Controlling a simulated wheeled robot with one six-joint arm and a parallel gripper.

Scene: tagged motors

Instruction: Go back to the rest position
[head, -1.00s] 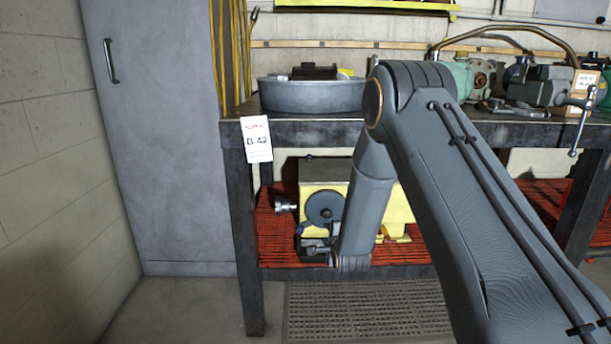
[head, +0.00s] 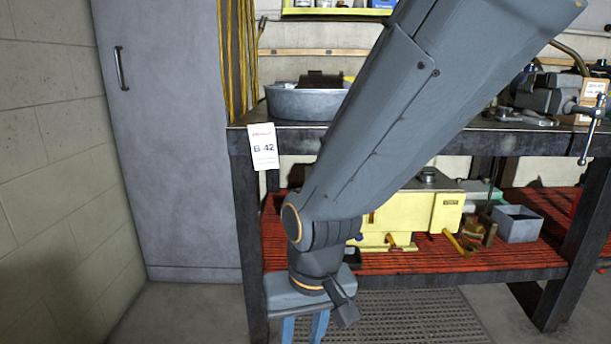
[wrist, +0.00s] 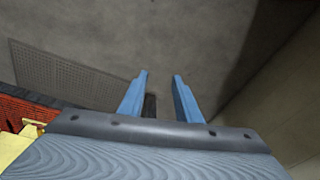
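My gripper (head: 305,330) hangs pointing down at the bottom of the head view, in front of the workbench's lower shelf. Its two blue fingers are cut off by the lower edge there. My arm crosses the head view from the upper right and hides part of the bench.
The workbench (head: 420,140) carries a grey basin (head: 300,103) and a vise (head: 560,95). A yellow machine (head: 415,215) and a grey bin (head: 517,224) sit on its red lower shelf (head: 430,262). A grey cabinet (head: 170,150) stands left. Floor (head: 185,315) is clear front left.

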